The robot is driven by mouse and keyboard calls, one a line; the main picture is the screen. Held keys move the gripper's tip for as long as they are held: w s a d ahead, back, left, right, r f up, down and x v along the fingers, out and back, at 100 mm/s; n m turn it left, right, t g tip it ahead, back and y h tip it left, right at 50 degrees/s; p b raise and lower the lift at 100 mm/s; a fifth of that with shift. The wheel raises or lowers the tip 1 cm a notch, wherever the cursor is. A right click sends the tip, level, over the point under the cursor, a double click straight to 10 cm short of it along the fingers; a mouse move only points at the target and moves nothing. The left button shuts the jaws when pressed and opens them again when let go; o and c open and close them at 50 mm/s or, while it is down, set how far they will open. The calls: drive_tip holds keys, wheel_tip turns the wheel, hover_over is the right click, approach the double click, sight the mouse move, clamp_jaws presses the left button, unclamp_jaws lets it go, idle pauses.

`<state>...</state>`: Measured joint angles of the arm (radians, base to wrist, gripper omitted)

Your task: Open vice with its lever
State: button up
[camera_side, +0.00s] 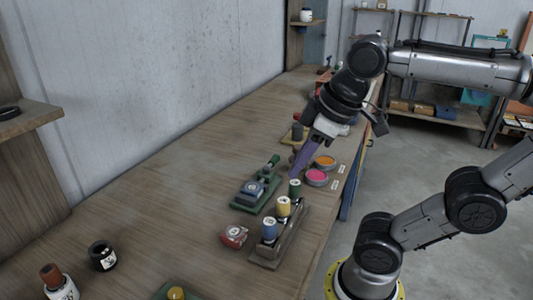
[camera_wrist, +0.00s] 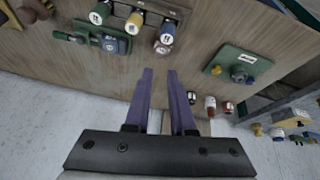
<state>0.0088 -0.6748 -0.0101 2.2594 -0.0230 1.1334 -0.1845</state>
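A small device with a green base and a blue-grey block (camera_side: 255,188), which looks like the vice, sits on the bench. It also shows at the upper left of the wrist view (camera_wrist: 108,43). A green handle-like piece (camera_side: 273,161) stands at its far end; I cannot tell for sure that it is the lever. My gripper (camera_side: 297,172) has two purple fingers and hangs to the right of the device in the side view, apart from it. In the wrist view the fingers (camera_wrist: 159,72) are parallel with a clear empty gap.
Orange and pink tins (camera_side: 316,179), a red tin (camera_side: 234,237) and a black jar (camera_side: 102,256) are around. A green plate with a yellow knob (camera_wrist: 217,61) lies apart.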

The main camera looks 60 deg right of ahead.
drive_tip(key=shift+n+g, duration=0.3)
drive_tip(key=w+r, duration=0.1)
drive_tip(key=w+d+r, duration=0.1)
drive_tip(key=r, duration=0.1)
drive_tip(key=w+r, duration=0.1)
drive_tip(key=shift+w+d+r, duration=0.15)
drive_tip(key=shift+w+r, duration=0.15)
drive_tip(key=shift+r, duration=0.1)
clamp_jaws()
drive_tip(key=w+d+r+g+h, duration=0.1)
drive_tip(key=w+d+r+g, duration=0.1)
drive_tip(key=w+d, duration=0.55)
drive_tip(key=w+d+r+g, duration=0.2)
drive_tip(key=w+d+r, duration=0.15)
drive_tip(key=w, duration=0.65)
drive_tip(key=w+d+f+m+g, duration=0.1)
drive_tip(key=w+d+f, duration=0.2)
drive_tip(key=d+f, duration=0.6)
drive_tip(key=w+d+f+m+g+y, duration=0.1)
drive_tip(key=w+d+f+g, duration=0.1)
drive_tip(key=d+f, duration=0.7)
drive_tip(key=shift+w+d+f+m, duration=0.3)
drive_tip(key=shift+w+f, duration=0.4)
drive_tip(key=shift+w, duration=0.2)
